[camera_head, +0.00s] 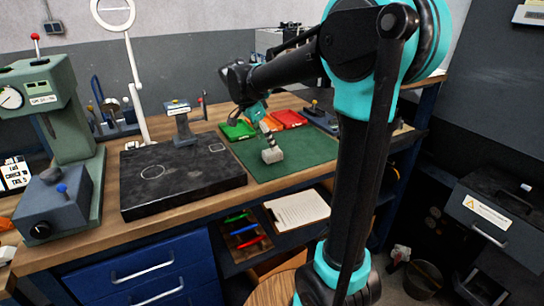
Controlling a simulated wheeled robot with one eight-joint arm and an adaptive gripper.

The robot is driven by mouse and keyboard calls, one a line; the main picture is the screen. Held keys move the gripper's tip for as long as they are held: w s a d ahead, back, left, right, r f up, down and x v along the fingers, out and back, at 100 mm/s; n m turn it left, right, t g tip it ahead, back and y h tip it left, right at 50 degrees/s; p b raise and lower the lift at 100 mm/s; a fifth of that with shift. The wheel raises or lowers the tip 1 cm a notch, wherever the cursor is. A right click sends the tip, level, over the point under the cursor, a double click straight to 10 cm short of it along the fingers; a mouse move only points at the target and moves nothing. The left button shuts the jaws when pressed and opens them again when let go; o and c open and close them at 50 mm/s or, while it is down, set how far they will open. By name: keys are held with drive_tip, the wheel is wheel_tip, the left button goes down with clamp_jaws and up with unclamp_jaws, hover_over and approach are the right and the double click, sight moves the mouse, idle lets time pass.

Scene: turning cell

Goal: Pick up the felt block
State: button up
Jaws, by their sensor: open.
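A small pale grey block, which looks like the felt block (273,156), lies on the green mat (305,153) near the mat's middle. My gripper (269,143) reaches down from the arm just above and behind the block, with its tips close to the block's top. It is open. The fingers are small in this view, so I cannot tell whether they touch the block. Nothing shows held between them.
A black granite plate (180,185) lies left of the mat. Green (238,130) and orange-red (287,118) trays stand behind the block. A grey-green press (62,130) stands at the left. The mat's right part is clear. A clipboard (298,210) lies on the shelf below.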

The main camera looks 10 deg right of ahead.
drive_tip(key=shift+x, duration=3.05)
drive_tip(key=c, duration=1.4)
drive_tip(key=shift+o, duration=0.2)
drive_tip(key=shift+r, duration=0.1)
wheel_tip(320, 180, up, 20)
